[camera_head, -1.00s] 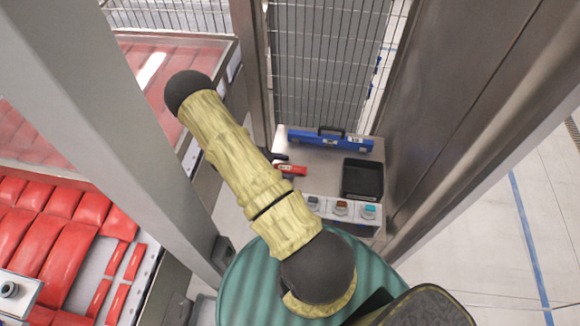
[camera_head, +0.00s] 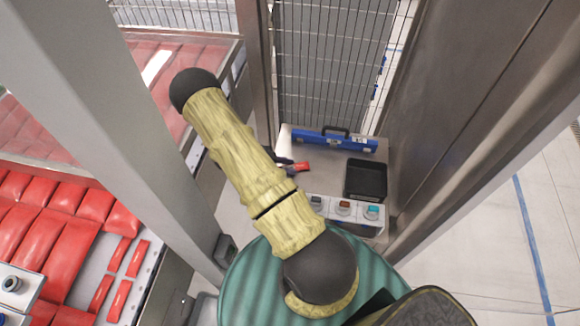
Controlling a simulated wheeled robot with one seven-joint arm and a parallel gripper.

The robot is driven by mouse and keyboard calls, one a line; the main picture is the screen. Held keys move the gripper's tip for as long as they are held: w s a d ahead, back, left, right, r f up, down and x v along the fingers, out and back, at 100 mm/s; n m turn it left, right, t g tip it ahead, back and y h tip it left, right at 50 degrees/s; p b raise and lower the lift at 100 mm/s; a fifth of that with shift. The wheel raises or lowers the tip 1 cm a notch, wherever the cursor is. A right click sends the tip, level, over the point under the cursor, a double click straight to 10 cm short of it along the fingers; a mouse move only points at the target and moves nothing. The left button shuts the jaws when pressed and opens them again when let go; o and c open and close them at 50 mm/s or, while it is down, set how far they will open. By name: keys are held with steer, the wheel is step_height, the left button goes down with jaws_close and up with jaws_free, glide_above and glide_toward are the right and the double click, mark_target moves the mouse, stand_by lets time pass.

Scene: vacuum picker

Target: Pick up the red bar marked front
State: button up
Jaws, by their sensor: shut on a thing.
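The red bar (camera_head: 302,167) shows beside my arm, above the grey metal worktop; its marking is too small to read. My gripper (camera_head: 291,166), mostly hidden behind my arm, has its dark fingers at the bar's left end and is shut on it. The bar's left part is covered by the fingers. I cannot tell how high the bar is above the worktop.
A blue case (camera_head: 334,141) with a black handle lies at the worktop's back. A black tray (camera_head: 366,180) is at the right. A control box (camera_head: 343,209) with buttons stands at the front. Wire fence and metal posts enclose the worktop.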

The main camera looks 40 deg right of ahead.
step_height(320, 180, up, 10)
steer(key=b, duration=0.2)
steer(key=shift+b, duration=0.35)
